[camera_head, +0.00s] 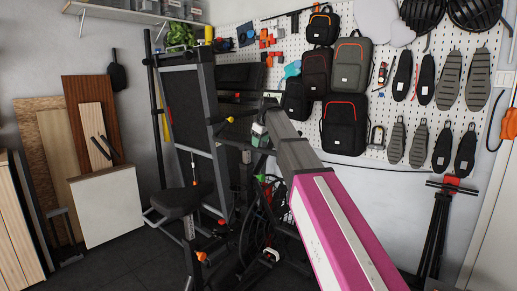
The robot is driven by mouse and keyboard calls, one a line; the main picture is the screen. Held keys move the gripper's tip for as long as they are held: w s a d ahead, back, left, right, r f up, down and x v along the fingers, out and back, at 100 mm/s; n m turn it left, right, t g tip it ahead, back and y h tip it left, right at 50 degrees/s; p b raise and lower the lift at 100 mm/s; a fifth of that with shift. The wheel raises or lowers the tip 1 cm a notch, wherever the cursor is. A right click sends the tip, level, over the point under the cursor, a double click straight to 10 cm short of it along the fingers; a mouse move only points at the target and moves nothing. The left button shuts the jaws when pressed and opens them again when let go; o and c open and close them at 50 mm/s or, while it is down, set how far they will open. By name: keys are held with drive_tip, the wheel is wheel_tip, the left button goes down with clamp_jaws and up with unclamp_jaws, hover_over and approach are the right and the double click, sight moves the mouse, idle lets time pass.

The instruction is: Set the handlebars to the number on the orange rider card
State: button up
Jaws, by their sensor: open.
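I cannot make out the handlebars for certain; a dark frame with a wheel (262,225) stands low in the middle, partly hidden behind a long pink, white and grey beam (335,225). I cannot identify an orange rider card or read any number. Small orange items (267,40) hang on the pegboard, too small to tell apart. My gripper cannot be made out in this view.
A black-padded exercise rack (190,105) with a seat (176,203) stands left of centre. Boards (90,115) lean at left. A pegboard (345,20) holds backpacks (352,62) and soles (448,80). A red-topped stand (440,225) is at right. Dark floor (120,258) shows at lower left.

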drive_tip(key=shift+x, duration=2.2)
